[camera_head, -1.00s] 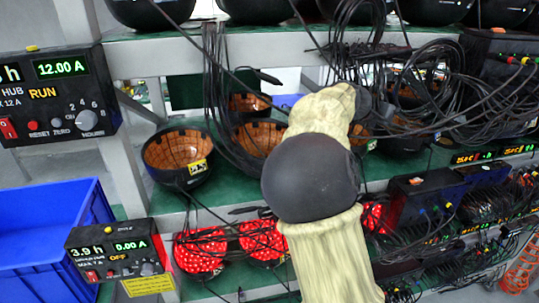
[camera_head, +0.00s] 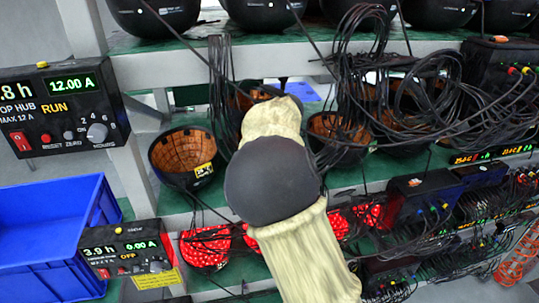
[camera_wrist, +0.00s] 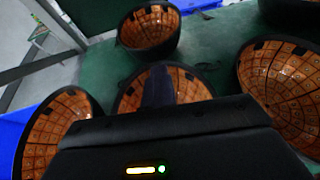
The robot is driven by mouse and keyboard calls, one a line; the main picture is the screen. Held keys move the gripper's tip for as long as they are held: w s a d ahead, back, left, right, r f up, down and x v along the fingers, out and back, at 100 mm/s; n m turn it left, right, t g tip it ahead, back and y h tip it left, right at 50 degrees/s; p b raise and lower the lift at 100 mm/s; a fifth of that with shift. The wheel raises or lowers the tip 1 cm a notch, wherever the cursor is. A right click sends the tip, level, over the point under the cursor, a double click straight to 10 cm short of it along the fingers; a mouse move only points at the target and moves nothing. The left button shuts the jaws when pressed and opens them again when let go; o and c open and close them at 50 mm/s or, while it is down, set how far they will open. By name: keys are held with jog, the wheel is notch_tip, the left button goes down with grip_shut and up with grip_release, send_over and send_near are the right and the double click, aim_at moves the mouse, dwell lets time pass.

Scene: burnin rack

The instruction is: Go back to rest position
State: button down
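My arm, in a cream sleeve with a dark joint, reaches up across the middle of the head view toward the rack's middle shelf. It hides my gripper there. In the wrist view my gripper (camera_wrist: 158,88) shows as a dark body with a narrow dark finger shape in front of an orange-lined bowl (camera_wrist: 190,84). Whether the fingers are apart is unclear. I see nothing held.
Orange-lined black bowls (camera_head: 182,152) stand on the green rack shelf (camera_head: 150,203), with hanging black cables (camera_head: 410,75) around them. Timer boxes (camera_head: 62,105) (camera_head: 128,250) are at left, above and beside a blue crate (camera_head: 50,270). Red-patterned bowls (camera_head: 206,247) sit below.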

jog(key=shift+s+a+r+n+y, duration=0.15)
jog(key=shift+a+r, duration=0.05)
jog(key=shift+a, duration=0.25)
jog(key=shift+s+a+r+n+y, duration=0.1)
jog(key=shift+a+r+n+y, duration=0.05)
jog(key=shift+a, duration=0.25)
